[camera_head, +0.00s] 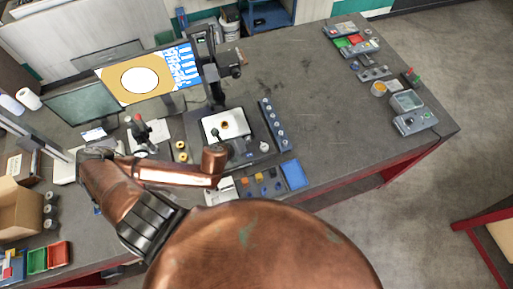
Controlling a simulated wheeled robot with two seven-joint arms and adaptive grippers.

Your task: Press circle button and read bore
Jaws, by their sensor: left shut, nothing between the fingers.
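The monitor (140,80) at the upper left shows a large white disc on an orange-brown field, with a blue panel of small white-marked buttons at its right; the labels are too small to read. In front of the microscope stand (208,70), a pale plate (238,128) with a small brown-orange part (225,125) lies on the dark stage. My copper left arm reaches in from the left, its wrist just in front of the stage. My left gripper (235,150) is small, dark and partly hidden beyond the wrist; it looks shut and empty. My right gripper is out of view.
A dark blue strip with several pale knobs (272,122) stands right of the stage. A tray with coloured pieces and a blue pad (293,174) lie in front. Instruments (408,102) line the right edge. The grey tabletop between is clear. Bins (60,254) stand lower left.

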